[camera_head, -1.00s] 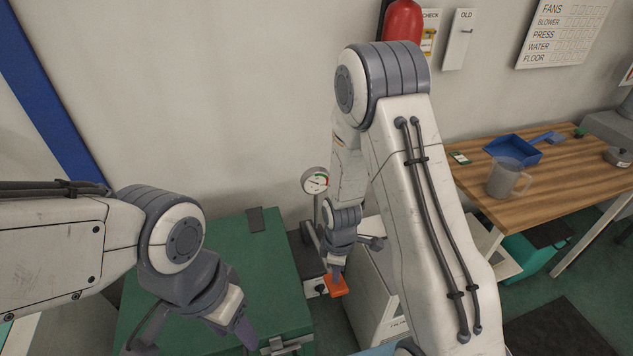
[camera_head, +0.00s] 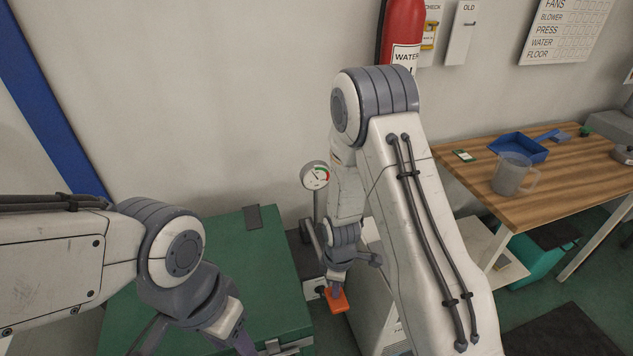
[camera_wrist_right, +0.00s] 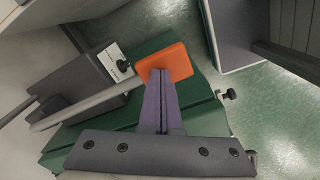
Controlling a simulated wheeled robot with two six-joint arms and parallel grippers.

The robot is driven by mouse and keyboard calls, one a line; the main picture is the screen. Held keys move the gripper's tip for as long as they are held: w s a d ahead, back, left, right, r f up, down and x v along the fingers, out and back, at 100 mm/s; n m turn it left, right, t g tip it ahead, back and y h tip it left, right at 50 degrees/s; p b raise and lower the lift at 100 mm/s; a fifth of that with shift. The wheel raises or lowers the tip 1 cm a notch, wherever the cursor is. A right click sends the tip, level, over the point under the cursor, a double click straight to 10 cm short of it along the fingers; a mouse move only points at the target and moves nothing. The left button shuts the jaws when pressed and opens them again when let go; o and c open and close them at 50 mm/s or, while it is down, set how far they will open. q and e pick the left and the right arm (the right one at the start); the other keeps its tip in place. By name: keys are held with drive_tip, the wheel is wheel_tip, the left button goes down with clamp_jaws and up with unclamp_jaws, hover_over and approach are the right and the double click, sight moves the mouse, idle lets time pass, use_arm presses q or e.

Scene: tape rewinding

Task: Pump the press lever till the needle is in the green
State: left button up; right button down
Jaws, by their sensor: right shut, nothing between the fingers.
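The press gauge (camera_head: 315,175) is a round white dial on a post against the wall, with a green and red arc on its upper right. Its dark needle slants across the dial; I cannot tell for sure which end points. The lever's orange pad (camera_head: 338,301) is low in front of the press and shows large in the right wrist view (camera_wrist_right: 165,60), at the end of a grey rod (camera_wrist_right: 88,106). My right gripper (camera_head: 335,291) is shut and empty, its fingertips (camera_wrist_right: 157,76) at the pad, seemingly touching it. My left gripper (camera_head: 243,342) is partly out of frame over the green chest.
The green chest (camera_head: 215,255) stands left of the press. A white cabinet (camera_head: 372,290) stands to the right, partly behind my right arm. A red fire extinguisher (camera_head: 403,30) hangs above.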

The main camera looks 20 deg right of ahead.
drive_tip(key=shift+f+b, duration=0.45)
drive_tip(key=shift+f, duration=0.65)
wheel_tip(320, 180, down, 2)
drive_tip(key=shift+s+b, duration=0.1)
drive_tip(key=shift+b, duration=0.75)
wheel_tip(320, 180, up, 12)
drive_tip(key=p, duration=1)
